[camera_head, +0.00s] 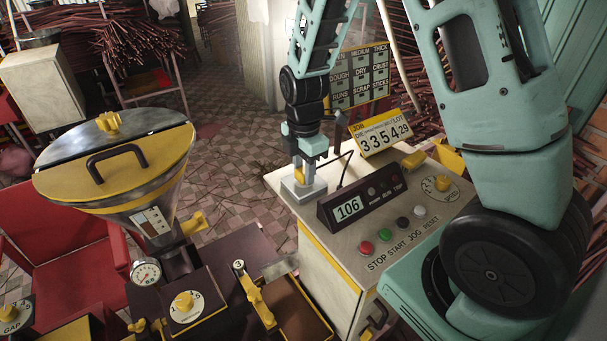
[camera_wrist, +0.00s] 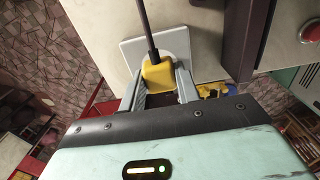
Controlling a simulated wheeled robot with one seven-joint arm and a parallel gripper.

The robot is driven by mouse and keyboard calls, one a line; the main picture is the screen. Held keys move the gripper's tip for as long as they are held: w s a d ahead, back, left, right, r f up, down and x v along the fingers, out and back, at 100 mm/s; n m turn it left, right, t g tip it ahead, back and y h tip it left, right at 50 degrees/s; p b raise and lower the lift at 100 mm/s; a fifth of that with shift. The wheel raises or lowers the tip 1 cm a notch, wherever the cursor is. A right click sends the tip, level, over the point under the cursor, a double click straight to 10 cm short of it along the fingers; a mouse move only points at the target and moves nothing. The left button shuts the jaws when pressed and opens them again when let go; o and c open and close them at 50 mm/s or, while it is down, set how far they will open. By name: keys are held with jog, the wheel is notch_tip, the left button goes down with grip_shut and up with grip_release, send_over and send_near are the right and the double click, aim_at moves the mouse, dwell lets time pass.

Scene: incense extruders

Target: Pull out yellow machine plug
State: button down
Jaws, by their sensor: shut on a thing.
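The yellow plug (camera_wrist: 157,75) sits between my gripper's fingers in the wrist view, with a black cable running up from it. My gripper (camera_wrist: 160,88) is shut on the plug. A pale square socket plate (camera_wrist: 133,50) lies just behind the plug. In the head view the plug (camera_head: 299,172) shows as a small yellow patch under my gripper (camera_head: 300,168), above the grey socket block (camera_head: 300,190) on the control cabinet. Whether the plug is still seated in the socket cannot be told.
The control cabinet top holds a display box (camera_head: 350,207) reading 106 and several coloured buttons (camera_head: 385,235). A yellow counter sign (camera_head: 380,135) stands behind. A yellow-lidded hopper machine (camera_head: 125,165) stands at left. Tiled floor (camera_head: 235,150) is open between them.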

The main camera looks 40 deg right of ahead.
jog(key=shift+r+p, duration=2.05)
jog(key=shift+r, duration=0.8)
